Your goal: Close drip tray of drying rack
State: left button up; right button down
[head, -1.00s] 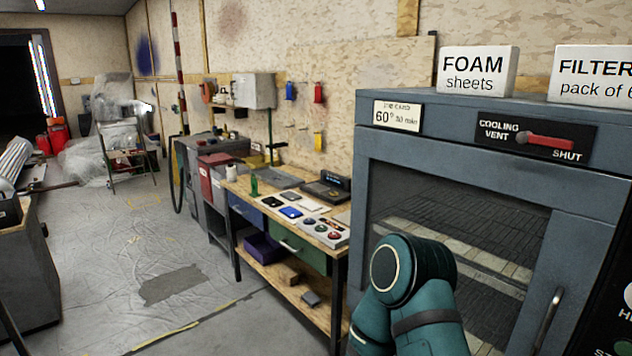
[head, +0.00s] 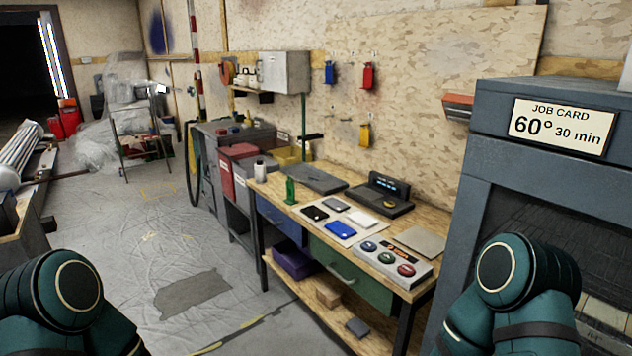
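I cannot make out a drip tray or a drying rack for certain in the head view. A grey-blue cabinet (head: 472,190) stands at the right, cut off by the picture's edge. It bears a job card (head: 561,126) reading 60° 30 min, and slats show faintly behind its dark window. Teal links of my left and right arms show at the lower left and lower right. Both grippers are out of the picture.
A wooden workbench (head: 330,187) holds pads, a button box (head: 397,262) and a green bottle (head: 290,190). A plastic-wrapped thing (head: 108,115) stands at the far left. The sheeted floor (head: 110,225) left of the bench is mostly clear.

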aim_at(324, 183)
jog(key=i+j, duration=0.35)
jog(key=i, duration=0.2)
jog(key=i+j+z, duration=0.15)
jog(key=i+j, duration=0.15)
jog(key=i, duration=0.2)
